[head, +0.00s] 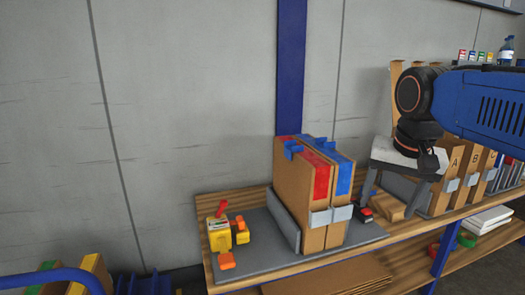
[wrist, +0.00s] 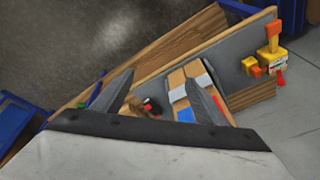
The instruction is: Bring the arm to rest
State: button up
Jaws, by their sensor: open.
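My gripper (head: 388,200) is at the right of the head view, pointing down over the wooden bench, with its two fingers apart. The wrist view also shows my gripper (wrist: 160,78), with the fingers spread and nothing held between them. My blue arm reaches in from the right edge. Two cardboard boxes stand upright side by side left of my gripper, one with red tape (head: 316,168) and one with blue tape (head: 344,175). In the wrist view these boxes (wrist: 188,78) lie beyond and beside the right finger.
A yellow and orange tool (head: 218,236) sits on the grey mat (head: 258,230) at the bench's left. A small red and black object (head: 365,213) lies near my gripper. Lettered cardboard files (head: 453,172) stand behind it to the right. Flat cardboard (head: 330,278) lies on the lower shelf.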

jog(key=s+f+n, duration=0.2)
jog(key=s+f, duration=0.4)
jog(key=f, duration=0.3)
jog(key=s+d+f+n+t, duration=0.1)
jog(key=s+f+n, duration=0.1)
jog(key=s+f, duration=0.4)
notch_tip(320, 180, down, 3)
jog(key=shift+d+r+n+t, duration=0.2)
jog(key=shift+n+t, duration=0.1)
jog(key=shift+n, duration=0.1)
